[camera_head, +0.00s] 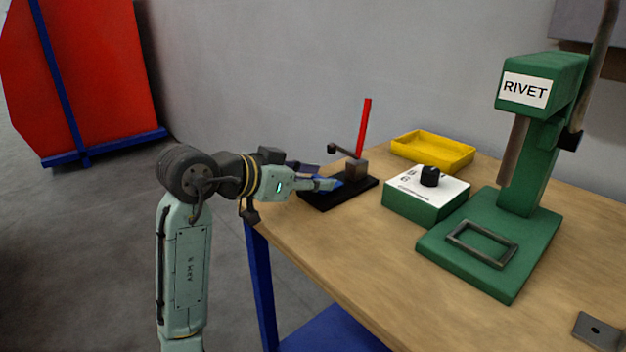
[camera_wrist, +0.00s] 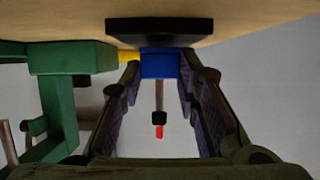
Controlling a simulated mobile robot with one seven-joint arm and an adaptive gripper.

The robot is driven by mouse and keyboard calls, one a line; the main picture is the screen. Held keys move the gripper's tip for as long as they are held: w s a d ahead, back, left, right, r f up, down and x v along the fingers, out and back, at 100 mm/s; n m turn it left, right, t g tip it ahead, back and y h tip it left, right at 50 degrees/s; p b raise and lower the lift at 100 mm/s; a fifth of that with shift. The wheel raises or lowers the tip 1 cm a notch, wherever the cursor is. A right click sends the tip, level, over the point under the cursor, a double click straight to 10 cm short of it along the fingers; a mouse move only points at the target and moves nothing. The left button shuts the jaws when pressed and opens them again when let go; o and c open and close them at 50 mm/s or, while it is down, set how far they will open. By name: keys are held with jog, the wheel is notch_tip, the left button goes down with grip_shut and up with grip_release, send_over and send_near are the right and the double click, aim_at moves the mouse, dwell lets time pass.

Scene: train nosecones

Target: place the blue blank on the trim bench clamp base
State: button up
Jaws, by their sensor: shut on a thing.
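The blue blank (camera_head: 336,184) is between the fingertips of my gripper (camera_head: 328,184), at the near left part of the trim bench clamp base (camera_head: 352,195). The base is a black plate with a grey block, a dark-knobbed arm and an upright red lever (camera_head: 363,128). In the wrist view, which looks upside down, the blank (camera_wrist: 159,66) sits between the fingers with the black base (camera_wrist: 160,27) along its plate side. My gripper is shut on the blank. I cannot tell whether the blank touches the plate; the fingers partly hide it in the head view.
A green box with a black knob (camera_head: 426,203) stands right of the base, and a yellow tray (camera_head: 432,150) behind it. A green rivet press (camera_head: 520,190) stands farther right. Bare wooden bench top (camera_head: 340,250) lies in front.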

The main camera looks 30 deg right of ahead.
jog(key=shift+f, duration=0.25)
jog(key=shift+s+f+b, duration=0.1)
jog(key=shift+f+b, duration=0.25)
jog(key=shift+f, duration=0.35)
jog(key=o, duration=1.1)
jog(key=shift+f, duration=0.1)
jog(key=shift+o, duration=0.2)
jog(key=shift+r, duration=0.25)
jog(key=v, duration=1.2)
jog(key=shift+r, duration=0.45)
